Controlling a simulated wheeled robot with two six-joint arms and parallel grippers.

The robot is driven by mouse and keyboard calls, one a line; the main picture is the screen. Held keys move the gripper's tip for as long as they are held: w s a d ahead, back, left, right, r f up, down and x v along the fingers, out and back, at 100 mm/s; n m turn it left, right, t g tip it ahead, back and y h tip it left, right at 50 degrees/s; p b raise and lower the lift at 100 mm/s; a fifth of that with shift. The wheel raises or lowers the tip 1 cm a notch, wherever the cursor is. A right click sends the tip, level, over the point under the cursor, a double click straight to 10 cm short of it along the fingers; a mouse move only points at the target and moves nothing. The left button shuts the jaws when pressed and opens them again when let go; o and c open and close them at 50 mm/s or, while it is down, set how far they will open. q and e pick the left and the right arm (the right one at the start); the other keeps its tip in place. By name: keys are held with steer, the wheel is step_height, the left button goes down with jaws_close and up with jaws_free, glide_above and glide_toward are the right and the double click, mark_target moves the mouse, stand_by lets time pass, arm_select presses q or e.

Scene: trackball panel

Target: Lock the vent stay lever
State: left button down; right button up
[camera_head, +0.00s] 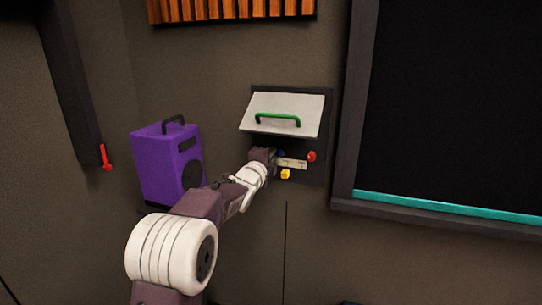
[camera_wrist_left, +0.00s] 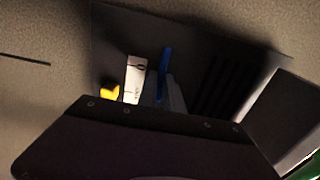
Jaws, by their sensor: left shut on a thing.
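A dark recessed panel (camera_head: 318,175) is set in the wall under a raised pale flap (camera_head: 285,104) with a green handle (camera_head: 278,118). In the panel are a small blue lever (camera_head: 280,153), a red knob (camera_head: 312,156), a yellow knob (camera_head: 285,174) and a pale label plate (camera_head: 292,163). My left gripper (camera_head: 274,158) is at the left side of this panel. In the left wrist view its fingers (camera_wrist_left: 164,92) are shut on the blue lever (camera_wrist_left: 166,60), which sticks out beyond them. The pale plate (camera_wrist_left: 135,75) and yellow knob (camera_wrist_left: 109,93) lie beside them. The lever's base is hidden.
A large dark screen (camera_head: 465,100) with a teal strip (camera_head: 440,207) is at the right. A red lever (camera_head: 106,157) is on the far left wall. Orange slats (camera_head: 232,8) are above.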

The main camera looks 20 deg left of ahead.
arm_select(q)
steer(key=shift+f, duration=0.1)
steer(key=a+f+m+b, duration=0.3)
steer(key=f+m+b, duration=0.2)
steer(key=m+b, duration=0.9)
steer(key=shift+a+m, duration=0.35)
steer(key=shift+m, duration=0.45)
steer(key=shift+w, duration=0.1)
stand_by(0.3)
steer(key=c, duration=1.5)
jaws_free()
steer(key=shift+a+r, duration=0.1)
steer(key=shift+r, duration=0.05)
steer(key=shift+y, duration=0.3)
